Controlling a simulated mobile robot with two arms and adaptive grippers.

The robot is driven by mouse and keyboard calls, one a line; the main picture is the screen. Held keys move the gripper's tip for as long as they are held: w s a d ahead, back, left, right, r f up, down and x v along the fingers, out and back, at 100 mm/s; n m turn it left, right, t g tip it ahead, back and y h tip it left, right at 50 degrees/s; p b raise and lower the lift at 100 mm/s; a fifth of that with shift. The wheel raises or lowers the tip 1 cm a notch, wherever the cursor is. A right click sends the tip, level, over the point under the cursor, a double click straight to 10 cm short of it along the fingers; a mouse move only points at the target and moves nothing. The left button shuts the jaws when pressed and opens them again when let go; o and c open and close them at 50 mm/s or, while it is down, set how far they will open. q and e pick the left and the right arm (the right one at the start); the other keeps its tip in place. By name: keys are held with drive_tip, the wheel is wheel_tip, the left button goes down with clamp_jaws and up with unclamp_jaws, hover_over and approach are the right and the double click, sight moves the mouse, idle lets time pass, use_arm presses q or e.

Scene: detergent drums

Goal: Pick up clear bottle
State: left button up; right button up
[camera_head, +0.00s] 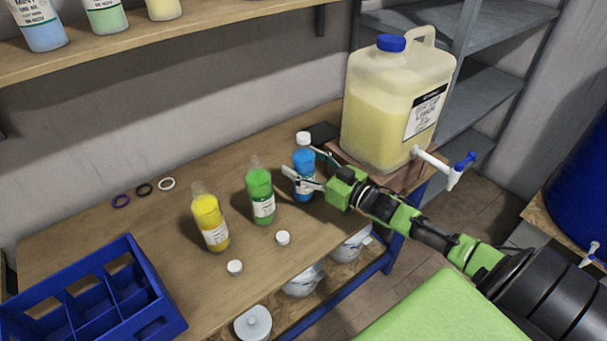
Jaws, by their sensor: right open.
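Three clear bottles with coloured liquid stand on the wooden table (140,240). The blue-filled bottle (304,163) at the right wears a white cap (303,138). The green-filled bottle (261,192) and the yellow-filled bottle (208,217) stand to its left, both without caps. My right gripper (300,161) is open, coming from the right, with its fingers either side of the blue-filled bottle. Whether they touch it I cannot tell. My left gripper is out of view.
Two white caps (235,267) (283,238) lie in front of the bottles. A blue divided crate (150,325) is at front left. A large jug (390,110) with a tap stands right, close to my right gripper. A shelf (150,42) hangs above.

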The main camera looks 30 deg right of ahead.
drive_tip(key=c, duration=1.4)
drive_tip(key=shift+r, duration=0.1)
drive_tip(key=c, duration=0.3)
drive_tip(key=shift+r, duration=0.15)
drive_tip(key=shift+c, duration=0.2)
